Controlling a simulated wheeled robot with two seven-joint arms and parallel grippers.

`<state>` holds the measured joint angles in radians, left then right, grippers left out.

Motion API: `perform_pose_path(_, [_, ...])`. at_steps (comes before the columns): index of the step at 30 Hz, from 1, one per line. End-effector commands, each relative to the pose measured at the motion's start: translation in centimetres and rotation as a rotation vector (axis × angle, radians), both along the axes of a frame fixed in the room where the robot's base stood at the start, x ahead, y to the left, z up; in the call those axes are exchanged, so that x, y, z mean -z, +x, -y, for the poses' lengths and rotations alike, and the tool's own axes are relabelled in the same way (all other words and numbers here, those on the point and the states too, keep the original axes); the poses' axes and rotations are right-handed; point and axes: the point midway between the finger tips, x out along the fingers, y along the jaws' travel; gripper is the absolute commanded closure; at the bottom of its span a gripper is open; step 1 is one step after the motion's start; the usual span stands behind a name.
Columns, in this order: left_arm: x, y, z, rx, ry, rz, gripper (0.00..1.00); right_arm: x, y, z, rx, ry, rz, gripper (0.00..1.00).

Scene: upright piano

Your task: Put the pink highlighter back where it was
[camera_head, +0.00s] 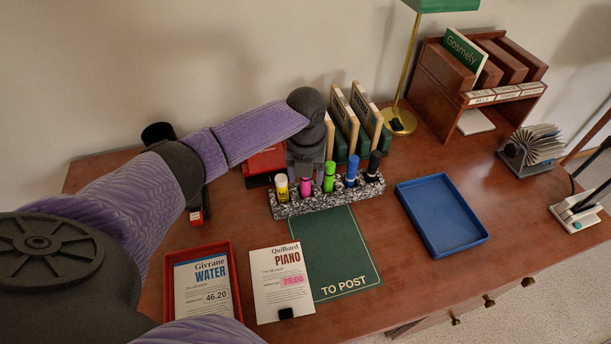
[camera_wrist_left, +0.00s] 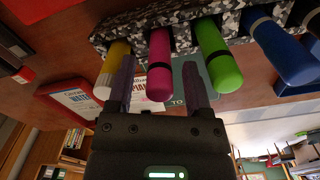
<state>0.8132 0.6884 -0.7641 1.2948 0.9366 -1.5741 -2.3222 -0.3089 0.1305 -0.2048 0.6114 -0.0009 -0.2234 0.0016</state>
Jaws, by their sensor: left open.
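The pink highlighter (camera_head: 306,188) stands upright in the black-and-white speckled pen holder (camera_head: 325,204), between a yellow pen (camera_head: 281,188) and a green one (camera_head: 329,178). My left gripper (camera_head: 306,173) is directly above and around it, fingers open. In the left wrist view the pink highlighter (camera_wrist_left: 159,66) lies between the two spread fingers of the gripper (camera_wrist_left: 160,82), with a gap visible on each side. My right gripper is in neither view.
Blue (camera_head: 351,172) and black (camera_head: 373,165) pens share the holder. In front lie the PIANO bill (camera_head: 280,306) with a pink-marked amount, a green TO POST mat (camera_head: 345,252) and a red tray (camera_head: 234,272). A blue tray (camera_head: 440,215) sits right; a brass lamp (camera_head: 403,115) stands behind.

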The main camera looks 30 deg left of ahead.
Motion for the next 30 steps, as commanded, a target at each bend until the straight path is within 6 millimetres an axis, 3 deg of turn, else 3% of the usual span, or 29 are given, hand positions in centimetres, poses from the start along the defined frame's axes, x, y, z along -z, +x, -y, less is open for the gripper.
perform_pose_path(1, [-2.0, 0.1, -0.1, 0.000, 0.001, 0.008, 0.35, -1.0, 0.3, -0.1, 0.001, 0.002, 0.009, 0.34])
perform_pose_path(6, [-7.0, 0.1, 0.0, 0.000, 0.001, 0.008, 0.35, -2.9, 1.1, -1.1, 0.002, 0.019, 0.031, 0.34])
perform_pose_path(12, [-10.3, 0.1, 0.0, 0.001, 0.000, 0.004, 0.35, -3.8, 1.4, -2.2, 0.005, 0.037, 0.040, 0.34])
perform_pose_path(30, [-10.7, 0.0, 0.0, 0.000, -0.001, 0.000, 0.35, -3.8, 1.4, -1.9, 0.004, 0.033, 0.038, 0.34])
